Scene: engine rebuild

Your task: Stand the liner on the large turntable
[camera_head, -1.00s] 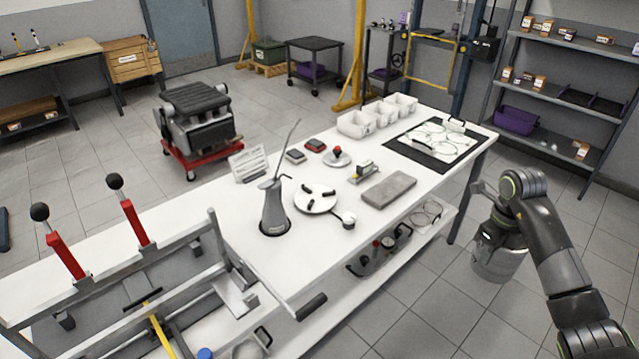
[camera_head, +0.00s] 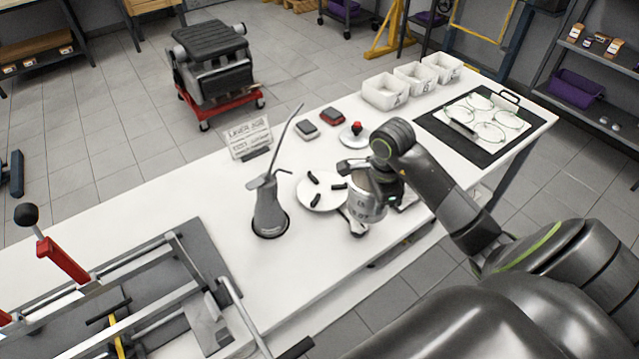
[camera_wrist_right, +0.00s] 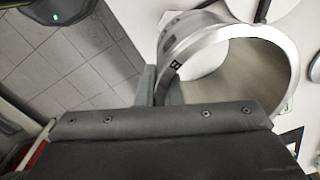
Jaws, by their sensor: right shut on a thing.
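The liner (camera_head: 365,203), a shiny metal cylinder with marks on its side, is held roughly upright by my right gripper. In the right wrist view its open top and bore (camera_wrist_right: 235,75) show, with one wall between the fingers of my right gripper (camera_wrist_right: 160,88). The large turntable (camera_head: 322,206) is a white disc with several black pads on the bench. The liner is at the turntable's right side and hides part of that edge. I cannot tell whether its bottom touches anything. My left gripper is not in view.
A small round gauge (camera_head: 357,230) is just below the liner. An oil can (camera_head: 268,210) stands left of the turntable. A small disc with a red knob (camera_head: 355,137), two small boxes and white bins (camera_head: 385,92) are behind.

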